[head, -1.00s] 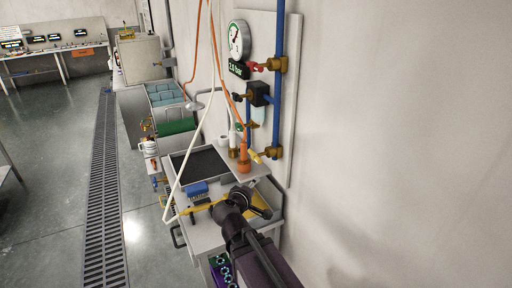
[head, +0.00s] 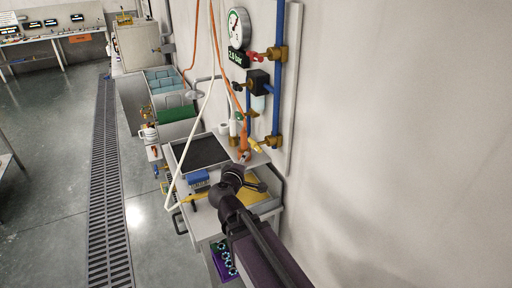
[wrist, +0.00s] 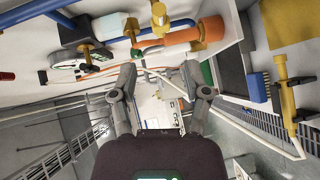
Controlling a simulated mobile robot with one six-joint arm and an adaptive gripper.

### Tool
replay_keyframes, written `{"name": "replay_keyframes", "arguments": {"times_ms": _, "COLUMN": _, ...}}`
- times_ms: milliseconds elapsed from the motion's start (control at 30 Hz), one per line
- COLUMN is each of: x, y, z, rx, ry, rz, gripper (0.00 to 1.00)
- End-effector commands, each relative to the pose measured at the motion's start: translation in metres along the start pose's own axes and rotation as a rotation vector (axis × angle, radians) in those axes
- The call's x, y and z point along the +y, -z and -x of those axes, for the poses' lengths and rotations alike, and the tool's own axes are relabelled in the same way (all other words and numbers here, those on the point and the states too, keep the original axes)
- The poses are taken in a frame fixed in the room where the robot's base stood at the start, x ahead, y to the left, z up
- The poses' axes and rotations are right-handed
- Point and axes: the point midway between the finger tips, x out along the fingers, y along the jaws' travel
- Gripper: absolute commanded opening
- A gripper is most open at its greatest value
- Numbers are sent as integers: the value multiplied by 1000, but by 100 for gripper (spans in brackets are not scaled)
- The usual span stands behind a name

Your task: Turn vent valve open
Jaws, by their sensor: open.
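No label for the vent valve is readable, so I cannot tell which valve it is. On the wall panel, a valve with a red handle (head: 254,55) sits on the upper brass fitting of the blue pipe. A valve with a yellow handle (head: 255,146) sits at the lower brass fitting (head: 274,141), its handle slanting down to the right. A small green part (head: 239,116) lies between them, partly hidden by hoses. My gripper (wrist: 164,82) is open and empty in the wrist view. In the head view it is over the bench, below the yellow handle.
A round gauge (head: 239,28) with a display reading about 2.0 bar hangs above the red handle. A black box (head: 258,79) sits on the pipes. Orange and white hoses hang beside the panel. A dark-floored tray (head: 200,150) and blue brush (head: 200,177) are on the bench.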

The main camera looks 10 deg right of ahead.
Motion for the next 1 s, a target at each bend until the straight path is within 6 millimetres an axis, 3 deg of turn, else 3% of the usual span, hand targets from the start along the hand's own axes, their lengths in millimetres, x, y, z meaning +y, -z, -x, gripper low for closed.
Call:
{"name": "replay_keyframes", "arguments": {"times_ms": 700, "x": -1, "y": 0, "z": -102, "rx": -4, "ry": 0, "rz": 0, "gripper": 61}}
{"name": "replay_keyframes", "arguments": {"times_ms": 1000, "x": 0, "y": -1, "z": -124, "rx": -3, "ry": 0, "rz": 0, "gripper": 61}}
